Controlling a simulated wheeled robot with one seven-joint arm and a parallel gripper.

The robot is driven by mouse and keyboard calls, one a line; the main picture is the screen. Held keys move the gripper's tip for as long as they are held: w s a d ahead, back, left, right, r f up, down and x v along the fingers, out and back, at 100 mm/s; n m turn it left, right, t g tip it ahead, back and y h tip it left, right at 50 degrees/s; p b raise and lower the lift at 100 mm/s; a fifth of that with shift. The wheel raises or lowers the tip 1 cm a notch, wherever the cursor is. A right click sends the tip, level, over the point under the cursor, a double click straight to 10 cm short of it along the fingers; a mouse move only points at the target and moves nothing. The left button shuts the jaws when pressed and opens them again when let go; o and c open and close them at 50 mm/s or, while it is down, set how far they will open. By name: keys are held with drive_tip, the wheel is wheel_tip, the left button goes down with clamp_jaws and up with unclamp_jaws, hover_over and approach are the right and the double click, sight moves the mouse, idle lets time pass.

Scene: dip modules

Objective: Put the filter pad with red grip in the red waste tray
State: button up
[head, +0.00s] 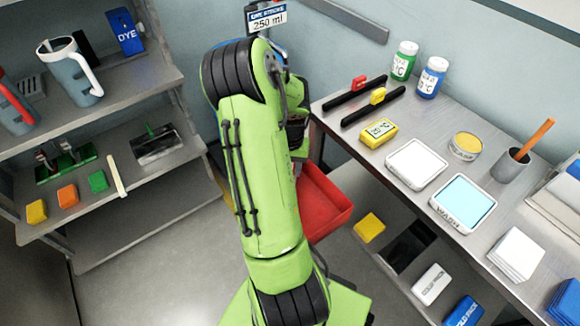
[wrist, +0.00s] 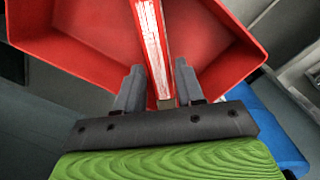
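The red tray (head: 328,208) sits low beside the table, partly hidden by my arm in the head view. It fills the upper part of the wrist view (wrist: 215,35). My gripper (wrist: 160,68) is hidden in the head view. In the wrist view its fingers stand close on both sides of a thin red and white piece (wrist: 150,30), seen nearly edge-on in front of the tray. It looks held; whether it is the filter pad is unclear. On the table, a long black piece with a red grip (head: 360,84) lies behind one with a yellow grip (head: 377,97).
The table also holds a yellow box (head: 378,132), a white dish (head: 416,164), a blue-filled dish (head: 463,202), a cup (head: 510,165) and bottles (head: 404,62). A lower shelf carries a yellow block (head: 369,227). Shelves with jugs (head: 72,78) stand left; floor between is clear.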

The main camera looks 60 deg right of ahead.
drive_tip(key=shift+o, duration=0.8)
drive_tip(key=shift+r, duration=0.1)
wheel_tip(320, 180, up, 12)
drive_tip(key=p, duration=0.4)
drive_tip(key=w+a+r+n+t, duration=0.25)
drive_tip(key=w+a+r, duration=0.35)
drive_tip(key=a, duration=0.3)
drive_tip(key=a+r+n+t, duration=0.1)
drive_tip(key=a+r+n, duration=0.3)
drive_tip(key=a, duration=0.5)
drive_tip(key=a+r+n+t, duration=0.1)
drive_tip(key=a+r+n, duration=0.3)
drive_tip(key=a, duration=0.5)
drive_tip(key=s+a+n+t, duration=0.1)
drive_tip(key=s+a+n, duration=0.3)
drive_tip(key=s+a, duration=0.2)
drive_tip(key=shift+s+r, duration=0.2)
drive_tip(key=shift+s, duration=0.1)
